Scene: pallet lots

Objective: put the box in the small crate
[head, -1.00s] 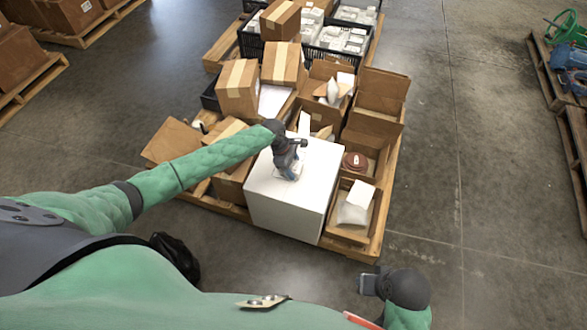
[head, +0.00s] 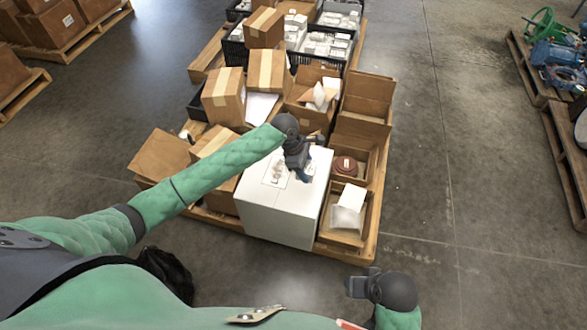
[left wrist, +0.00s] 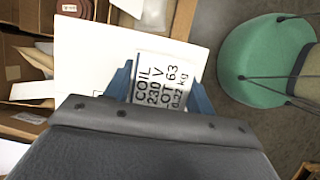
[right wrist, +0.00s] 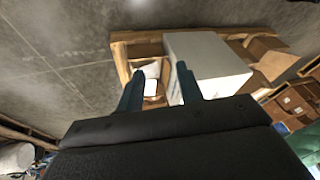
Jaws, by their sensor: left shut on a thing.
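The box (left wrist: 160,82), small and white with black print reading COIL 230 V, sits between the blue fingers of my left gripper (left wrist: 160,66) in the left wrist view. In the head view my left gripper (head: 301,174) points down over a large white carton (head: 277,217), shut on the box, which is mostly hidden there. Black crates stand at the back of the pallet: one (head: 338,66) holds white packages. Another dark crate edge (head: 197,106) shows at the left behind cartons; I cannot tell which is the small crate. My right gripper (right wrist: 158,70) is open and empty.
Brown cartons (head: 223,97) stand between the white carton and the back crates. Open cartons with a brown round item (head: 346,165) and white packing line the right side. Other pallets stand left and right; the concrete floor (head: 440,150) between is clear.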

